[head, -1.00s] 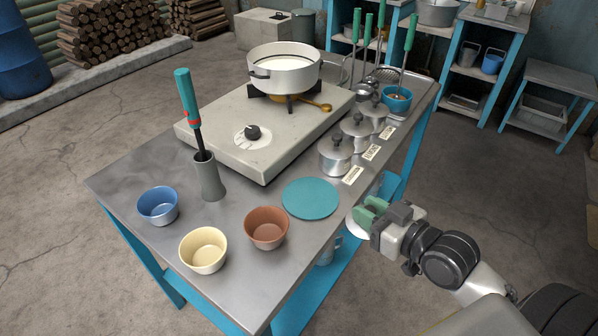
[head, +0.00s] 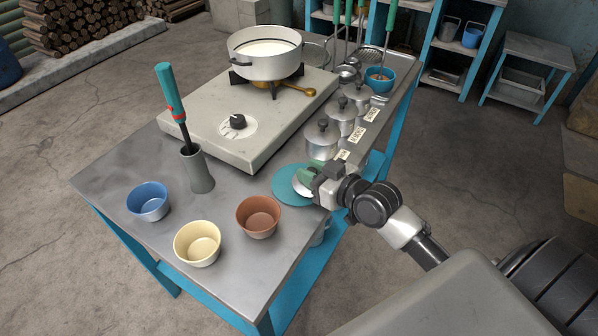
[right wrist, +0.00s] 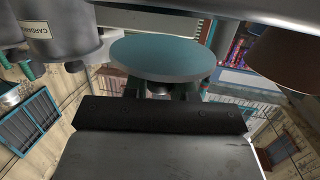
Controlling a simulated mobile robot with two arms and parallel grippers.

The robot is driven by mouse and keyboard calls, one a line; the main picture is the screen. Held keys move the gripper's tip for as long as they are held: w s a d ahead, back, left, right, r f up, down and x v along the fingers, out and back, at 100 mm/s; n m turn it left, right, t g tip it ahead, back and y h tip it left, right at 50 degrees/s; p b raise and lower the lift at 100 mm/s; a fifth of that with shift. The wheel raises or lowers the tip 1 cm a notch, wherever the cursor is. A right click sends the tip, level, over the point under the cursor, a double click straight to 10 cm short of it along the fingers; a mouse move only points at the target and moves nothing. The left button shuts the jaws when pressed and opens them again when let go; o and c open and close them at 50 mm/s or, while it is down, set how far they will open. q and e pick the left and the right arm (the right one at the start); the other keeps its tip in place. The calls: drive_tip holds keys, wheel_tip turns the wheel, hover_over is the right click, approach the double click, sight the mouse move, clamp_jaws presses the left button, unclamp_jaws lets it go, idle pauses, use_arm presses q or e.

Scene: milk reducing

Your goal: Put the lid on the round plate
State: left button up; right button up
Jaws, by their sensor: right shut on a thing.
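The round plate (head: 285,196) is a flat teal disc on the table near its right edge, in front of the pots. My right gripper (head: 311,174) is shut on the lid (head: 300,187), a small pale metal disc, and holds it over the right part of the plate. I cannot tell whether the lid touches the plate. In the right wrist view a teal-faced disc (right wrist: 160,58) shows at the fingers; I cannot tell whether it is the plate or the lid's face. My left gripper is out of view.
A metal pot (head: 322,140) with a knobbed top stands just behind the plate, in a row with others. A brown bowl (head: 258,218) stands to the left of the plate. The stove (head: 245,120) with a white pot (head: 265,60) is farther back.

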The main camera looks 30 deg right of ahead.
drive_tip(key=w+f, duration=0.1)
drive_tip(key=w+a+f, duration=0.1)
drive_tip(key=w, duration=0.1)
drive_tip(key=shift+w+a+f, duration=0.1)
drive_tip(key=shift+w+f, duration=0.05)
drive_tip(key=shift+f, duration=0.15)
drive_tip(key=shift+f+b, duration=0.15)
drive_tip(key=shift+b, duration=0.15)
drive_tip(key=o, duration=0.9)
